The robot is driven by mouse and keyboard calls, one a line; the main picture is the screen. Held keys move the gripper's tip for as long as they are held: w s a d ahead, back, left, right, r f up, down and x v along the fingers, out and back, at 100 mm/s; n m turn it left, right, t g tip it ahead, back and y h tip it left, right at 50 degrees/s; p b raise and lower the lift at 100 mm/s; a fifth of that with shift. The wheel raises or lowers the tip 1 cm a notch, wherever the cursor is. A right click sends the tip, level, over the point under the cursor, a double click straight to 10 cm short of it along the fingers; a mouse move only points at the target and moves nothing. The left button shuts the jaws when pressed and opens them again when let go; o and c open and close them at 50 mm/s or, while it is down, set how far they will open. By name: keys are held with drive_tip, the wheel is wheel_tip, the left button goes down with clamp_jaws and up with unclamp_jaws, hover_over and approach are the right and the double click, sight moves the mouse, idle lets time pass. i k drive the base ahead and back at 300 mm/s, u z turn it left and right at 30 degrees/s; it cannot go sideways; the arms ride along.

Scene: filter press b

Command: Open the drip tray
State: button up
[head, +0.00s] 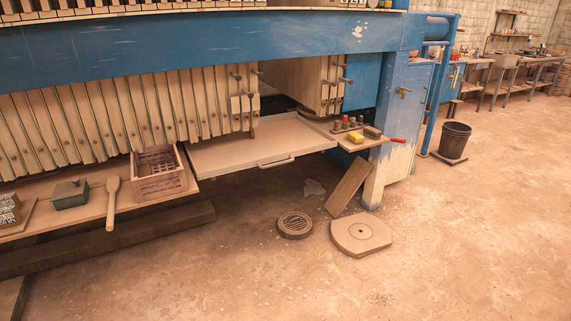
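The drip tray (235,160) is a flat, pale, shallow tray under the hanging plates of the blue filter press. A light handle (276,162) sits on its front edge, a little right of the tray's middle. The tray's front edge sits roughly in line with the shelf beside it; how far its rear part runs under the press is hidden. My gripper is not in view.
A wooden shelf (95,208) left of the tray holds a pink crate (160,177), a wooden paddle (112,200) and a green box (70,194). A small shelf to the right carries a yellow block (356,137). A round grate (295,225) and a disc plate (361,236) lie on the floor. The foreground floor is clear.

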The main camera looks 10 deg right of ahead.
sight(280, 137)
drive_tip(key=z, duration=0.05)
drive_tip(key=k, duration=0.5)
drive_tip(key=u, duration=0.3)
drive_tip(key=i, duration=0.9)
drive_tip(key=u, duration=0.85)
